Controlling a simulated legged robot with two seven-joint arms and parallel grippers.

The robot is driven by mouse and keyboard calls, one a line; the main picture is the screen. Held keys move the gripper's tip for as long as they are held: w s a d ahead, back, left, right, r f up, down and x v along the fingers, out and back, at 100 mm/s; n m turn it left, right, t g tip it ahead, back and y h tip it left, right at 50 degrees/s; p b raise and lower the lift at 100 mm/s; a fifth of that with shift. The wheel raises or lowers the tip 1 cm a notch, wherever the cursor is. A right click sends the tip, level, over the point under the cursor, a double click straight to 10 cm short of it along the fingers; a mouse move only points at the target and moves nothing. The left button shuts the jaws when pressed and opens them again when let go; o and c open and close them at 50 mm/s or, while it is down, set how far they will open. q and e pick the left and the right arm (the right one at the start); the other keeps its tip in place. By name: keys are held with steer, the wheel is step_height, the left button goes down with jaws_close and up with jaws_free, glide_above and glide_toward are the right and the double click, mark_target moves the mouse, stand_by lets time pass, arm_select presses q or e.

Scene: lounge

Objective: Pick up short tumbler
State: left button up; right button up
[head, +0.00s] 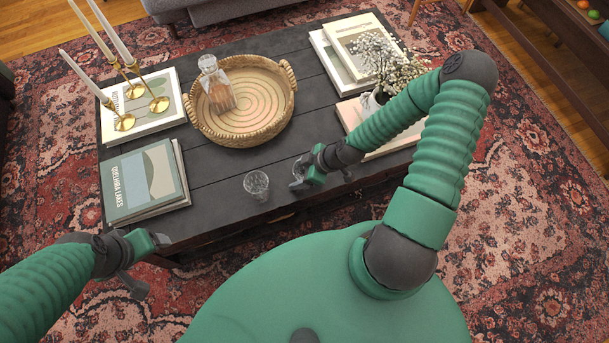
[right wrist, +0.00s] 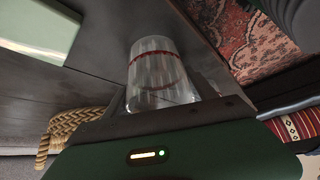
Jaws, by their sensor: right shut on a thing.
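My right gripper (head: 301,178) is at the front edge area of the dark coffee table. It is shut on a clear glass tumbler (right wrist: 157,72), which fills the space between its fingers in the right wrist view. In the head view that tumbler (head: 299,167) is mostly hidden by the gripper. I cannot tell whether it touches the table. A second clear glass (head: 256,184) stands upright on the table just left of the gripper. My left gripper (head: 149,265) is open and empty in front of the table's left front corner.
The coffee table (head: 225,175) also bears a woven tray (head: 264,128) with a decanter (head: 215,86), books (head: 143,182) at left, brass candlesticks (head: 157,103) and a flower vase (head: 371,104). Bare tabletop lies between the tray and the glasses.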

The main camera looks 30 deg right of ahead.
steer(key=shift+c, duration=1)
